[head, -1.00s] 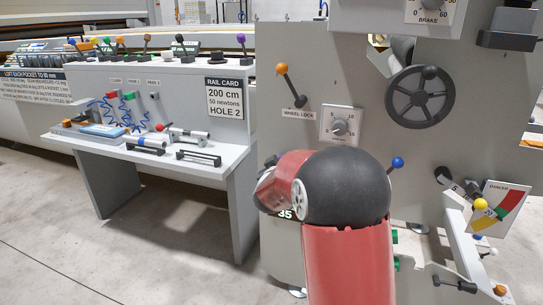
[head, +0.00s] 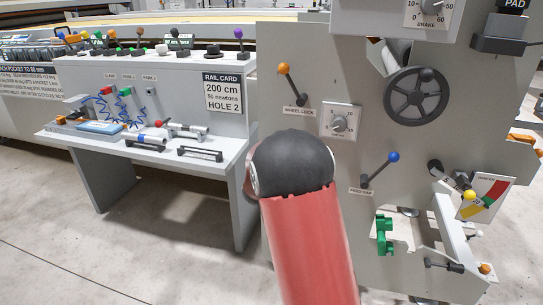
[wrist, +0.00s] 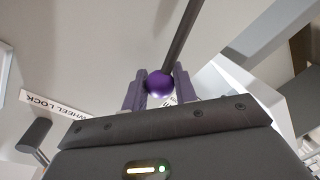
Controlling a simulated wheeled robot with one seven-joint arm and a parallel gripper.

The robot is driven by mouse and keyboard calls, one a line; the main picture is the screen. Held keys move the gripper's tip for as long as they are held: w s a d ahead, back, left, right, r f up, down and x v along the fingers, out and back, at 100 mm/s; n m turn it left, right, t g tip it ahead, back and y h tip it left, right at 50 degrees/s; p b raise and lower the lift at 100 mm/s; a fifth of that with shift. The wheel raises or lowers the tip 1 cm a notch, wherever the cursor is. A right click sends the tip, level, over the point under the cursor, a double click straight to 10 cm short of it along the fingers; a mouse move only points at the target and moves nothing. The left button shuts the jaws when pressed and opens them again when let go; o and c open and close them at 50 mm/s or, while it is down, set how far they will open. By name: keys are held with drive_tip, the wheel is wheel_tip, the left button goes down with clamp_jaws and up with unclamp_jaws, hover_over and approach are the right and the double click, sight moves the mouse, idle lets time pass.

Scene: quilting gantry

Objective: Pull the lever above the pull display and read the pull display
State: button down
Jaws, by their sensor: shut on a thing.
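In the wrist view, my gripper (wrist: 160,88) is shut on a purple ball knob (wrist: 159,83) at the end of a dark lever rod (wrist: 182,35). A finger stands on each side of the knob. A small pale label behind it is mostly covered and unreadable. In the head view, my red arm and its black joint cover the middle of the grey panel (head: 300,70), so the gripper and held lever are hidden. I cannot make out the pull display in either current view.
The wheel lock lever (head: 288,80) has an orange knob. A dial (head: 339,122), a handwheel (head: 416,96) and a blue-knobbed lever (head: 379,170) are right of it. A bench (head: 150,148) with a rail card (head: 223,92) stands left. Open floor (head: 110,250) lies in front.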

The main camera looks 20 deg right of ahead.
drive_tip(key=shift+a, duration=0.1)
drive_tip(key=c, duration=1.1)
unclamp_jaws()
drive_tip(key=shift+c, duration=0.2)
drive_tip(key=f+v, duration=0.1)
drive_tip(key=v, duration=0.6)
drive_tip(key=shift+s+a+r, duration=0.2)
drive_tip(key=shift+s+r, duration=0.2)
drive_tip(key=shift+r, duration=0.1)
